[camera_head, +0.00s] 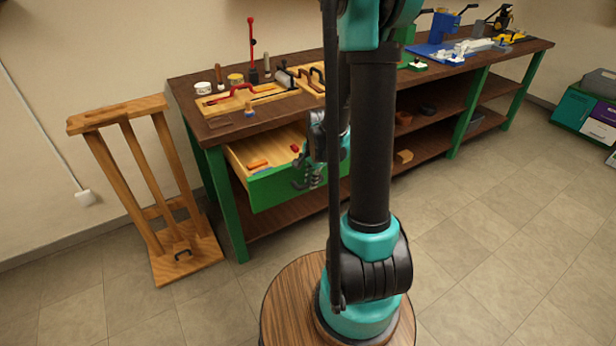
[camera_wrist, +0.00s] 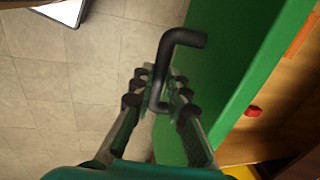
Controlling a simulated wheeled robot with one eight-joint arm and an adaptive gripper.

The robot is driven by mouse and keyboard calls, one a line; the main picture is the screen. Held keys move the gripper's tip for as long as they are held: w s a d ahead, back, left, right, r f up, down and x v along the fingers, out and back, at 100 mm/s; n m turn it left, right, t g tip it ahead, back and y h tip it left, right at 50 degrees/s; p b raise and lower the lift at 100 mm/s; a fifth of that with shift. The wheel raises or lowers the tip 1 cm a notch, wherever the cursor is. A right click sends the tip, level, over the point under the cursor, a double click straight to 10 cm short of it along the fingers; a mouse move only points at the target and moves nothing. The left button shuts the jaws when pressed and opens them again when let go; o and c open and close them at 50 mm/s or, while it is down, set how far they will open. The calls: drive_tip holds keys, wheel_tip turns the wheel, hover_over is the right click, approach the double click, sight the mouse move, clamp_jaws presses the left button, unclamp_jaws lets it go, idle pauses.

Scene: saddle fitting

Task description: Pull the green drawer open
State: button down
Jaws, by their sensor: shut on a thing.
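The green drawer (camera_head: 273,188) sits under the left end of the workbench and stands partly out, with its wooden inside and a few small items showing. Its green front (camera_wrist: 213,75) runs through the middle of the wrist view. A dark bent handle (camera_wrist: 181,40) sticks out from that front. My gripper (camera_wrist: 160,92) is shut on the handle, with its fingers on either side of the bar. In the head view my gripper (camera_head: 308,172) is at the drawer front, partly hidden by my arm.
The workbench (camera_head: 215,130) carries tools, jars and wooden boards on top. A wooden stand (camera_head: 135,180) is to the left of the bench. Tiled floor in front of the drawer is clear. A green and purple cabinet (camera_head: 575,110) stands at the far right.

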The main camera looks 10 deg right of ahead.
idle(0.3)
drive_tip(key=c, duration=1.8)
unclamp_jaws()
drive_tip(key=shift+o, duration=0.2)
wheel_tip(320, 180, up, 12)
drive_tip(key=s, duration=0.2)
drive_tip(key=shift+d, duration=0.35)
drive_tip(key=shift+s+f, duration=0.15)
drive_tip(key=s+f+n+t, duration=0.1)
drive_tip(key=s+f+n, duration=0.1)
drive_tip(key=s+n, duration=0.5)
drive_tip(key=s+a+f+n+t, duration=0.1)
drive_tip(key=s+f+n, duration=0.2)
drive_tip(key=s+n, duration=0.3)
drive_tip(key=shift+s+a+f+n+h, duration=0.15)
drive_tip(key=shift+s+n+h, duration=0.2)
drive_tip(key=shift+n, duration=0.25)
